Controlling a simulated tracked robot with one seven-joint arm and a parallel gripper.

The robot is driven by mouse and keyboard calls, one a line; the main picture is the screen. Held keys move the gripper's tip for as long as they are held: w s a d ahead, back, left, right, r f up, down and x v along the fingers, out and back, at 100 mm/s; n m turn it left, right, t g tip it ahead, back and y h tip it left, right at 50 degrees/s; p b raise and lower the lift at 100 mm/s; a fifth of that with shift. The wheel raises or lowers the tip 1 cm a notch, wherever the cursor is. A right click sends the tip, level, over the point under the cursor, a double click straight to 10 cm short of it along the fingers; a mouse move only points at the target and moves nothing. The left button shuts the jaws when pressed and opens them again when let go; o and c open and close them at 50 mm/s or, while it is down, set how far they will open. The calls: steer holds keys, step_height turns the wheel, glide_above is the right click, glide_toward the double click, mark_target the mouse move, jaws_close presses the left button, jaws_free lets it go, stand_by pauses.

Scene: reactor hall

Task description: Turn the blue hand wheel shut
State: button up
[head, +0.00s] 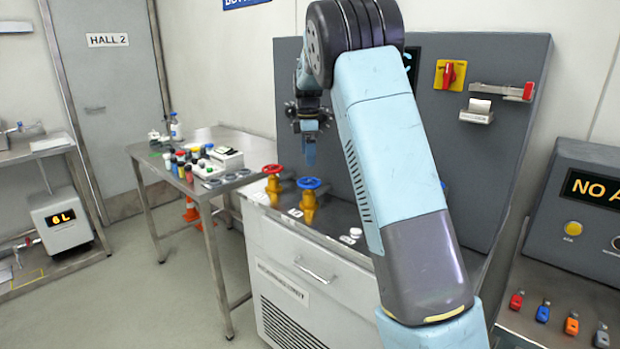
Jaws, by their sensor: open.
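The blue hand wheel (309,183) sits on a yellow valve body on top of the grey-white cabinet (290,262), just left of my arm in the head view. My gripper (310,160) hangs fingers down above the blue wheel, with a small gap seeming to lie between fingertips and wheel. It is open and holds nothing that I can see. Contact with the wheel cannot be told for certain from this angle. My arm hides part of the cabinet top and panel to the right.
A red hand wheel (272,169) on a similar yellow valve stands close left of the blue one. A dark upright panel (500,140) with a red rotary switch (450,75) rises behind. A steel table (200,143) with bottles stands left. A console (575,215) stands right.

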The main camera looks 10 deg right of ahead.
mark_target(308, 180)
step_height(308, 180, down, 9)
steer(key=shift+r, duration=0.1)
stand_by(0.3)
steer(key=shift+c, duration=0.4)
steer(key=c, duration=0.7)
steer(key=shift+d, duration=0.1)
steer(key=shift+c, duration=0.4)
steer(key=shift+r, duration=0.1)
